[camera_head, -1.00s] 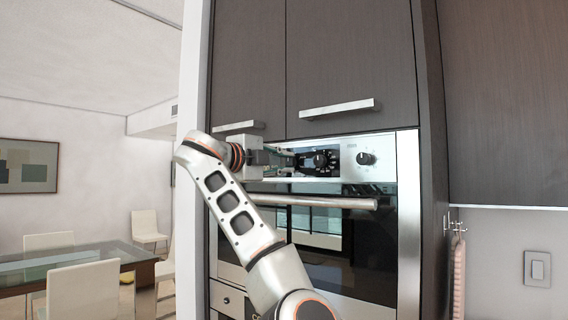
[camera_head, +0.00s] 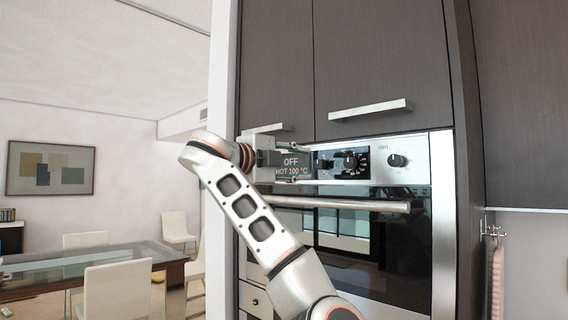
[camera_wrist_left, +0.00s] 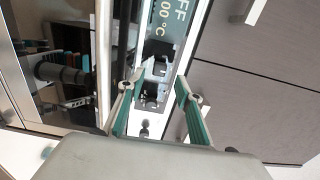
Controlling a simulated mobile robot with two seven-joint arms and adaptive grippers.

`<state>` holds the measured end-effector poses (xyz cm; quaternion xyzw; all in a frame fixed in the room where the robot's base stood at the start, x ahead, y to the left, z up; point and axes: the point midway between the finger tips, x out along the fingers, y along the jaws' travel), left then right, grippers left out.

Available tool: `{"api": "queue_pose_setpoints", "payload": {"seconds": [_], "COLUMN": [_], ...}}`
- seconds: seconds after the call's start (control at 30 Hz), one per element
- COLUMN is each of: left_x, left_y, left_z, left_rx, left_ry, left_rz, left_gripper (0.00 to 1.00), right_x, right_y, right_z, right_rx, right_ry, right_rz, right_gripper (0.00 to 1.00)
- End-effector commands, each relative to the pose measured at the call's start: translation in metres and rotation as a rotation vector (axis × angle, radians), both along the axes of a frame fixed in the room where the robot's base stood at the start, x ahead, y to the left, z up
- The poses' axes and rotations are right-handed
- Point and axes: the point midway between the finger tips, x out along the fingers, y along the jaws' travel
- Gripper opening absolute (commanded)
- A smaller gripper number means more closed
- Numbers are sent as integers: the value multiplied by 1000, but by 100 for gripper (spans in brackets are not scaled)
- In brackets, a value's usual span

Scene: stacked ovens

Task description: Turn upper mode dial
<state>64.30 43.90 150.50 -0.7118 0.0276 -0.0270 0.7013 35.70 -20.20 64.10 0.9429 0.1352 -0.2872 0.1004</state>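The upper oven's control panel (camera_head: 425,150) is a silver strip above the door. It has a dark middle part with a round black dial (camera_head: 351,162) and, right of that, another dial (camera_head: 397,160). My left gripper (camera_head: 304,165) is at the left part of the panel and hides what lies behind it. A dark label (camera_head: 291,161) reading "OFF, HOT 100 °C" shows there. In the left wrist view my left gripper (camera_wrist_left: 156,88) has its two green-lined fingers apart, with dark panel parts between them. I cannot tell which dial is the mode dial, or whether a finger touches one.
The oven door handle (camera_head: 350,205) runs just below the panel. A cabinet handle (camera_head: 370,110) sticks out above it. A towel (camera_head: 496,285) hangs on a hook at the right. A dining table (camera_head: 70,265) stands far left.

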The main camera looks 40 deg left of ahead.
Motion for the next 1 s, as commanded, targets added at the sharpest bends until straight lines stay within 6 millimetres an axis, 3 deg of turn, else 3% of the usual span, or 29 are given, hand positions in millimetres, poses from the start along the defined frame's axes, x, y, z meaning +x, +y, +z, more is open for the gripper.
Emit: {"api": "queue_pose_setpoints", "payload": {"seconds": [0.2,0.4,1.0], "left_x": [-38,-58,-67], "left_y": [3,5,5], "left_z": [0,-1,0], "left_rx": [-1,0,-1], "left_ry": [-2,2,0], "left_rz": [3,2,-1], "left_gripper": [35,35,35], "right_x": [0,0,0], "right_y": [0,0,1], "right_z": [0,0,0], "right_rx": [1,1,1], "right_ry": [0,0,-1], "right_rz": [-1,-1,0], "right_gripper": [25,25,25]}}
